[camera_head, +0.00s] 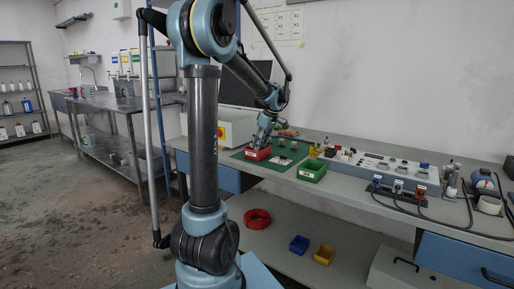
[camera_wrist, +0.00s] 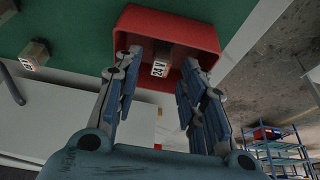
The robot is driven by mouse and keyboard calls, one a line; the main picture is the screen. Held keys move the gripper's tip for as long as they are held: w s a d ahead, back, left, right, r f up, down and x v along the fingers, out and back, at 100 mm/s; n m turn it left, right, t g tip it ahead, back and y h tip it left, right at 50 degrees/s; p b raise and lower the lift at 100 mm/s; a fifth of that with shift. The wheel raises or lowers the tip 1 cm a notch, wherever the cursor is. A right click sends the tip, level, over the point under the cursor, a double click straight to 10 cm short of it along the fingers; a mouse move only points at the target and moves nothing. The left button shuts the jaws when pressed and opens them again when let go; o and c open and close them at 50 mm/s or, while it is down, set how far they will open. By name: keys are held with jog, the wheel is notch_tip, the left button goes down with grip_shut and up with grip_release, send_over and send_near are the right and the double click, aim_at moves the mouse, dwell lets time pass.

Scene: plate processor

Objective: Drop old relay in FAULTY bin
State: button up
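The red bin (camera_head: 256,155) stands on the green mat of the workbench; its front label is too small to read. In the wrist view the red bin (camera_wrist: 205,35) is straight ahead of my gripper (camera_wrist: 163,60). A relay marked 24V (camera_wrist: 160,67) shows inside the bin's outline, between my two fingertips. The fingers are spread, with a visible gap on each side of the relay. In the head view my gripper (camera_head: 263,141) is just above the red bin, and the relay there is hidden.
A green bin (camera_head: 312,171) stands right of the red one. Other small blocks (camera_wrist: 36,54) stand on the green mat (camera_wrist: 75,40). A power strip and cables (camera_head: 400,190) lie farther right. Blue (camera_head: 299,244) and yellow (camera_head: 324,255) bins sit on the lower shelf.

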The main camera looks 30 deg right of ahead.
jog(key=v, duration=1)
jog(key=s+a+f+m+g, duration=0.1)
jog(key=s+a+f, duration=0.15)
jog(key=a, duration=1.15)
jog(key=s+a+f+m+g, duration=0.1)
jog(key=a+f, duration=0.2)
jog(key=a, duration=1)
jog(key=s+a+f+m+h, duration=0.1)
jog(key=s+a+f+m, duration=0.1)
jog(key=s+a+f, duration=1.3)
notch_tip(320, 180, down, 2)
jog(key=shift+s+a+f+h, duration=0.1)
jog(key=shift+s+a+h, duration=0.2)
jog(key=shift+h, duration=0.1)
